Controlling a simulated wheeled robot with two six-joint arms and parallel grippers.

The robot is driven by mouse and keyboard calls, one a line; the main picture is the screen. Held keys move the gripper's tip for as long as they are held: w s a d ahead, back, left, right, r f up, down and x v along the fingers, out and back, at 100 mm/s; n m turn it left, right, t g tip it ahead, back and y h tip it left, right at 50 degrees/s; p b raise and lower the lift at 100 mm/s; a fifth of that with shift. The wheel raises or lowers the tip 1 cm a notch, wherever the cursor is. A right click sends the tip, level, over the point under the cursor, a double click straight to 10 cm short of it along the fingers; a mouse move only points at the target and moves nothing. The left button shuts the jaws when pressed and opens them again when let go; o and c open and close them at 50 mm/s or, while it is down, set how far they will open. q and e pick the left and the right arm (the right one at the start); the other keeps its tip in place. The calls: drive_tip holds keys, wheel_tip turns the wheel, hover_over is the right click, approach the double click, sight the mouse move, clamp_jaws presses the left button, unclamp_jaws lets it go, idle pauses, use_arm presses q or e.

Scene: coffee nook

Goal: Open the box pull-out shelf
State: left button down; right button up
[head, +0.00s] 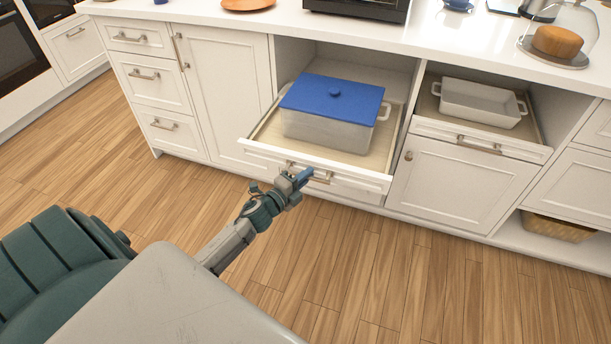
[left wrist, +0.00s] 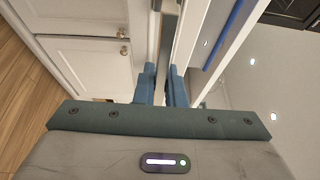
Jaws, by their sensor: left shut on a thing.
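The pull-out shelf (head: 262,151) stands partly out of the cabinet in the head view, with a white front panel and a light wood base. A white box with a blue lid (head: 332,98) sits on it. My left gripper (head: 303,176) is at the bar handle (head: 322,180) on the front panel and is shut on it; the fingers hide part of the bar. In the left wrist view the blue fingers of my left gripper (left wrist: 160,88) are close together beside the white front panel. My right gripper is not in view.
A second shelf to the right holds a white dish (head: 480,103). Below it is a cabinet door (head: 460,183). The counter (head: 250,20) runs above. A basket (head: 556,228) sits low at the right. The wood floor (head: 400,275) in front is clear.

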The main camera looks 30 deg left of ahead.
use_arm(q)
drive_tip(key=shift+s, duration=0.35)
drive_tip(key=c, duration=1.5)
unclamp_jaws()
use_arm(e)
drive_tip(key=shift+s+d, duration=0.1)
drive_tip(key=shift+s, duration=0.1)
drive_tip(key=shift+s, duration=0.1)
